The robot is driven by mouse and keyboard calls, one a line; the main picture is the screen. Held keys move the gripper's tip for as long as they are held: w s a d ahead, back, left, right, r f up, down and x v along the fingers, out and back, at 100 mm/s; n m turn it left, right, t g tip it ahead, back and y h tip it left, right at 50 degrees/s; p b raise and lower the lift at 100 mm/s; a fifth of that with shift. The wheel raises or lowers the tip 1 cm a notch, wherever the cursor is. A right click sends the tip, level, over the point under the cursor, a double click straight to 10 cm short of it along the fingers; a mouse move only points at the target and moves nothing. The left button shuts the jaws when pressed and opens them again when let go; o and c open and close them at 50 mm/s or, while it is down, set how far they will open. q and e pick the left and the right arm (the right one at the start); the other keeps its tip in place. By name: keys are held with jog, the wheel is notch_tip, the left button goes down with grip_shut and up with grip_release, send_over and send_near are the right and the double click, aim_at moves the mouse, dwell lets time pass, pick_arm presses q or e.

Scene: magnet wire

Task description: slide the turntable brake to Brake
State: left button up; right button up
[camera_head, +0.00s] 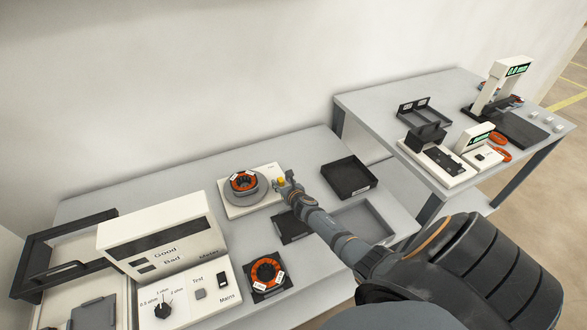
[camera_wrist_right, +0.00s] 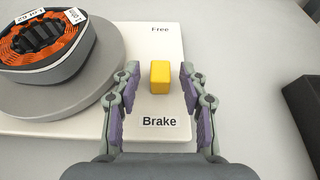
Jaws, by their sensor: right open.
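The turntable (camera_head: 246,194) is a grey disc on a white base plate (camera_head: 270,174), at the middle of the near table. It also shows at the left of the right wrist view (camera_wrist_right: 55,80). The brake slider is a small yellow block (camera_wrist_right: 160,77), between the printed words Free (camera_wrist_right: 160,30) and Brake (camera_wrist_right: 159,121). My right gripper (camera_wrist_right: 160,88) is open, with one finger on each side of the yellow block and a gap on both sides. In the head view my right gripper (camera_head: 283,183) covers part of the plate's right side. My left gripper is not in view.
An orange wound coil (camera_head: 243,181) lies on the turntable. A black tray (camera_head: 349,177) stands to the right and a white Meter box (camera_head: 160,240) to the left. Another coil (camera_head: 266,274) lies in front. A second table (camera_head: 370,104) stands at right.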

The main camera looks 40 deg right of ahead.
jog(key=s+a, duration=0.1)
jog(key=s, duration=0.6)
jog(key=s+a, duration=0.1)
jog(key=s, duration=0.3)
jog(key=shift+s+a, duration=0.3)
jog(key=shift+a, duration=0.05)
